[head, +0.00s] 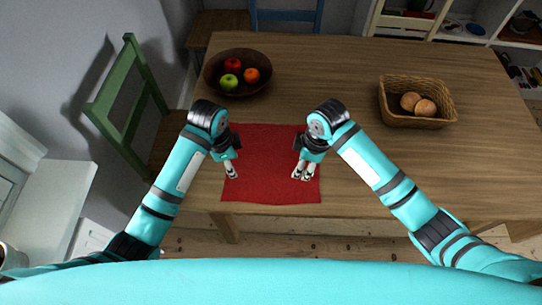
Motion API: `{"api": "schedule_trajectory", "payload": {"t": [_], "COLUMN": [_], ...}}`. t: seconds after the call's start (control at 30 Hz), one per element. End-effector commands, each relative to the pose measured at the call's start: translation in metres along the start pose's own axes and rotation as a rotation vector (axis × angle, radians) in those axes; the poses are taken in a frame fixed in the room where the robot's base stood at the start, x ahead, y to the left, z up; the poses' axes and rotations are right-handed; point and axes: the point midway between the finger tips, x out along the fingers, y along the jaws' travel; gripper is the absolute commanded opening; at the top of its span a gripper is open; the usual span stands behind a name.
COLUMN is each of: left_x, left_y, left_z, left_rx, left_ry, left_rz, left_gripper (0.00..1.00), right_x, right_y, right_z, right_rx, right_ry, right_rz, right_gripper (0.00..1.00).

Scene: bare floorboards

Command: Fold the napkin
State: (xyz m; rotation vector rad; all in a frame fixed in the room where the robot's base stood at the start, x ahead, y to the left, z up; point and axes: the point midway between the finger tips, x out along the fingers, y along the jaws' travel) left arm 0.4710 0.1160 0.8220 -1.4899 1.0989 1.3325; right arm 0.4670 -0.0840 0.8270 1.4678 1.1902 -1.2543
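The red napkin (266,150) lies flat and spread out on the wooden table, near its front edge. My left gripper (231,173) is over the napkin's left side, pointing down at its left edge. My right gripper (302,175) is over the napkin's right side, near its right edge. The fingers of both grippers look close together, and I cannot tell whether either one touches or pinches the cloth. The arms cover parts of the napkin's left and right edges.
A dark bowl (211,77) of fruit stands at the table's back left. A wicker basket (420,122) with round brown items stands to the right. A green chair (113,95) is at the left and a blue one (287,15) behind. The table (330,70) is clear between bowl and basket.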

Motion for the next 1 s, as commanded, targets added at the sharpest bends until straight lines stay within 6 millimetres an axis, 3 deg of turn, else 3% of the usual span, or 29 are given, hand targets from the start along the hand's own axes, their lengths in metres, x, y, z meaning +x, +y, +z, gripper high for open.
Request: {"api": "schedule_trajectory", "payload": {"t": [0.03,0.13,0.33,0.8,1.0], "left_x": [-0.010,-0.023,-0.032,0.031,0.044], "left_y": [-0.017,-0.035,-0.050,-0.047,-0.048], "left_z": [-0.005,-0.009,-0.012,-0.006,-0.005], "left_rx": [0.067,0.178,0.268,0.269,0.269], "left_ry": [-0.022,-0.056,-0.085,-0.084,-0.083], "left_rz": [0.004,0.024,0.045,0.047,0.043], "left_gripper": [0.44,0.44,0.44,0.44,0.44], "right_x": [-0.009,-0.022,-0.031,0.031,0.044], "right_y": [0.020,0.042,0.060,0.058,0.059], "right_z": [0.005,0.013,0.021,0.030,0.032], "right_rx": [-0.052,-0.133,-0.192,-0.192,-0.192], "right_ry": [-0.041,-0.096,-0.141,-0.139,-0.139], "right_rz": [0.000,-0.017,-0.036,-0.038,-0.035], "right_gripper": [0.44,0.44,0.44,0.44,0.44]}}
